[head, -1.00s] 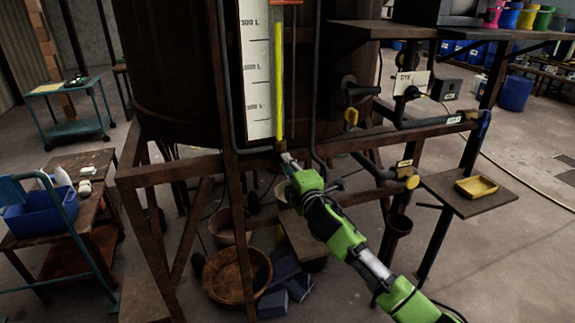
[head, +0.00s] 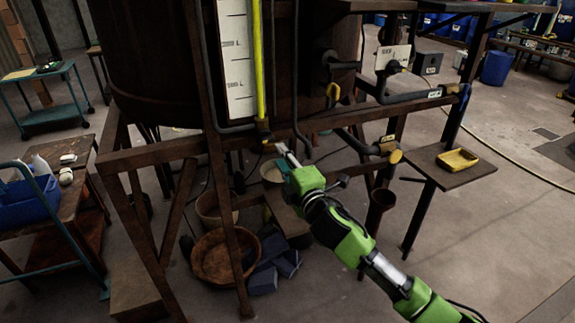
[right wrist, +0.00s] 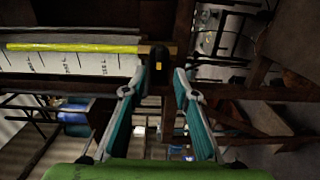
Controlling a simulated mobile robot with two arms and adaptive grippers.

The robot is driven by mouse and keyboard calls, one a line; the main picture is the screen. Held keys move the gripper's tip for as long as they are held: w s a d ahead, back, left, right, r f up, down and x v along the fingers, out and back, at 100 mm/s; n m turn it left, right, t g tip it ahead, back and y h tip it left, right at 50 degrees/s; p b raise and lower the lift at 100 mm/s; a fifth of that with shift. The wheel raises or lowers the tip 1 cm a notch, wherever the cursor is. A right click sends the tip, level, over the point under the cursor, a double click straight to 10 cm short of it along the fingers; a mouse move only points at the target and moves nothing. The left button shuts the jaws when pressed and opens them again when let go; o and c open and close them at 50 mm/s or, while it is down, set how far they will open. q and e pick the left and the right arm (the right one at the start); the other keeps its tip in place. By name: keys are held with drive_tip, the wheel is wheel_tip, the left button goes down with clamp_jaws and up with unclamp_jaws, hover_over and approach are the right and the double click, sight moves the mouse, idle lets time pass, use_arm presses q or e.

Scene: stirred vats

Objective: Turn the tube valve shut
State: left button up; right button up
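The tube valve (head: 264,138) is a small dark fitting with a yellow part at the foot of the yellow sight tube (head: 258,75), beside the white scale board (head: 236,70). My right gripper (head: 284,150) is just right of and below it in the head view. In the right wrist view the valve (right wrist: 157,62) lies ahead, between and just beyond the fingertips. My right gripper (right wrist: 161,78) is open there with nothing between its fingers. No contact with the valve shows. My left gripper is not in view.
The rusty frame (head: 165,150) crosses below the vat (head: 150,60). Pipes with a yellow-capped fitting (head: 395,156) run right of my gripper. A yellow tray (head: 457,160) sits on a side shelf. A round basket (head: 215,258) and blue bundles (head: 275,265) lie below.

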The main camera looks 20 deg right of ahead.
drive_tip(key=s, duration=0.3)
drive_tip(key=shift+s, duration=0.15)
idle(0.3)
